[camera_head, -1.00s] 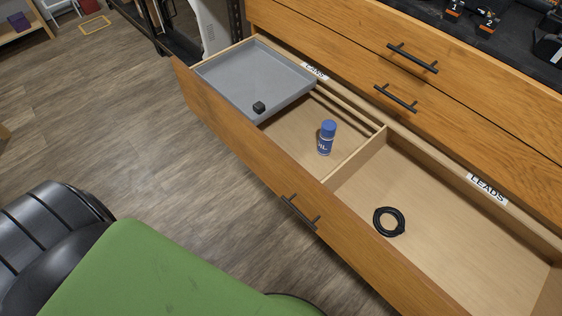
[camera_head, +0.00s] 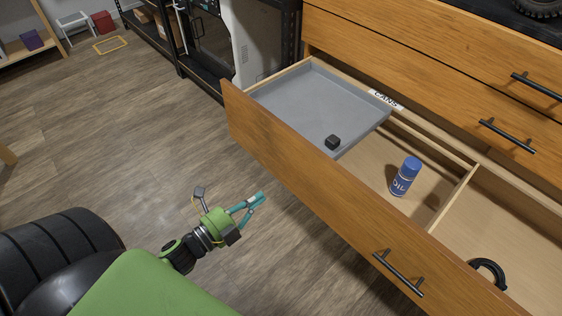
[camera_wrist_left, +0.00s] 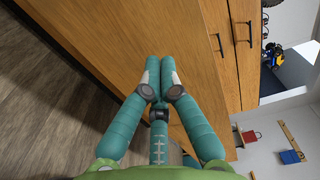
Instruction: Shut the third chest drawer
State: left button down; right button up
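The third chest drawer (camera_head: 330,188) stands pulled out below two shut drawers, its wooden front facing my side. Its black bar handle (camera_head: 398,273) is at the lower right of the head view.
The upper drawers carry black handles (camera_head: 507,136). A black shelf rack (camera_head: 185,60) stands beyond the chest's left end. A wooden shelf (camera_head: 30,52) is at the far left. The floor (camera_head: 130,150) left of the drawer is clear.

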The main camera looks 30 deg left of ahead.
pick_arm(q)
send_near(306, 164)
jog(key=p+x, duration=0.1)
jog(key=x, duration=0.5)
jog(key=shift+w+d, duration=0.1)
jog(key=shift+w, duration=0.45)
pick_arm(e)
jog(key=s, duration=0.3)
jog(key=shift+s+d+r+g, duration=0.1)
jog(key=shift+s+d+g, duration=0.15)
jog(key=shift+d+g, duration=0.15)
jog(key=shift+d, duration=0.1)
